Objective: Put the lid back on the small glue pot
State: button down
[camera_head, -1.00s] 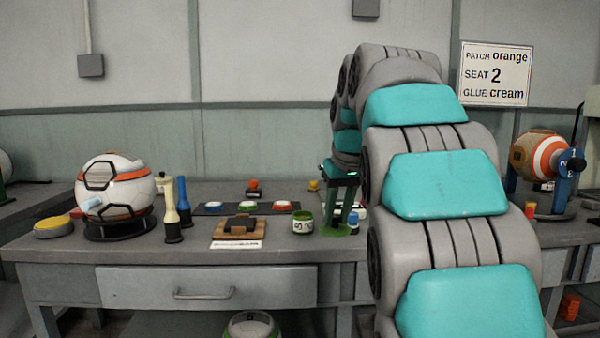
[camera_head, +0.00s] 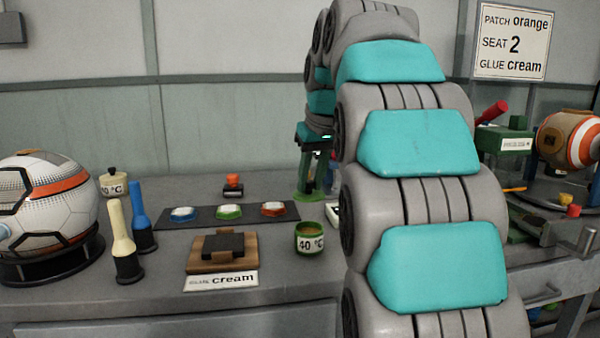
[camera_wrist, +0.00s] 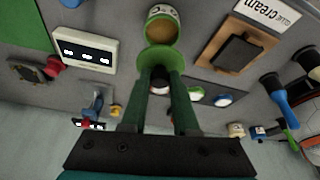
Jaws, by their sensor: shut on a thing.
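The small glue pot (camera_head: 310,240) stands upright and open on the bench, a green pot with a "40 °C" label and brownish contents. It also shows in the wrist view (camera_wrist: 161,28). My gripper (camera_head: 309,188) is shut on a round green lid (camera_head: 307,197). In the wrist view the lid (camera_wrist: 160,58) sits at the fingertips (camera_wrist: 158,76), and its edge overlaps the near side of the pot. The lid is apart from the pot in the head view, appearing behind or above it; the exact height is unclear. The gripped part is mostly hidden by the fingers.
A wooden block with a dark pad (camera_head: 222,250) and a cream card (camera_head: 221,281) lie left of the pot. Behind are a dark strip with coloured discs (camera_head: 229,212) and a second pot (camera_head: 113,184). A white device (camera_wrist: 84,50) lies near the lid.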

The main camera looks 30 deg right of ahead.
aim_at(314, 200)
jog(key=shift+s+f+b, duration=0.1)
jog(key=shift+f+b, duration=1.5)
jog(key=shift+f, duration=1.55)
jog(key=shift+f, duration=0.2)
jog(key=shift+s, duration=0.1)
jog(key=shift+c, duration=0.6)
grip_release()
jog(key=shift+r+p, duration=1.6)
jog(key=shift+r, duration=1.95)
